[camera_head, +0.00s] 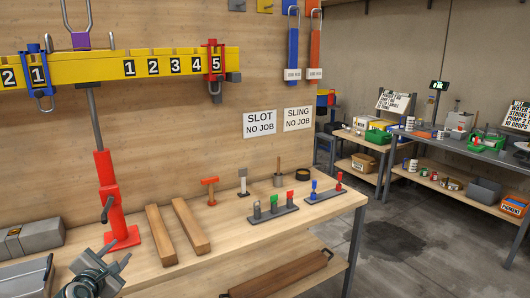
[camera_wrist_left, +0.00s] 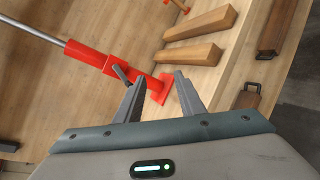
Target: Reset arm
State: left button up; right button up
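My left gripper (camera_head: 108,258) shows at the lower left of the head view, over the front left of the workbench (camera_head: 235,245). In the left wrist view its two fingers (camera_wrist_left: 160,78) stand apart with nothing between them. A red prop with a grey rod (camera_head: 108,193) stands upright on the bench just beyond this gripper. The prop also shows beyond the fingers in the left wrist view (camera_wrist_left: 95,57); I cannot tell the exact gap. My right gripper is in neither view.
Two wooden blocks (camera_head: 188,225), a red tool (camera_head: 209,187) and two peg racks (camera_head: 272,213) lie on the bench. A yellow numbered beam (camera_head: 110,67) hangs above. Grey boxes (camera_head: 30,237) sit at the left. Open floor (camera_head: 400,250) lies right of the bench.

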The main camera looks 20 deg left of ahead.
pick_arm(q)
jog(key=s+d+f+m+g+h, duration=0.2)
jog(key=s+d+f+m, duration=0.1)
jog(key=d+f+m, duration=0.55)
jog(key=s+d+f+m+g+h, duration=0.2)
jog(key=s+d+f+m+g, duration=0.3)
jog(key=d+m, duration=0.55)
jog(key=s+d+f+m+g+h, duration=0.1)
jog(key=s+d+f+m+g, duration=0.1)
jog(key=s+d+f+m, duration=0.65)
jog(key=s+d+f+m+g+h, duration=0.1)
jog(key=s+d+f+m+h, duration=0.15)
jog(key=s+d+m, duration=0.7)
jog(key=s+d+f+n+g+b, duration=0.1)
jog(key=s+f+n, duration=0.1)
jog(key=f, duration=1.3)
jog(key=s+d+f+n, duration=0.1)
jog(key=s+f+n, duration=0.15)
jog(key=f, duration=1.35)
jog(key=s+a+f+m+g+y+b, duration=0.1)
jog(key=s+a+f, duration=0.2)
jog(key=s+f, duration=1.4)
jog(key=shift+s+f+g+b, duration=0.3)
jog(key=shift+s+f+b, duration=0.1)
jog(key=shift+s, duration=0.15)
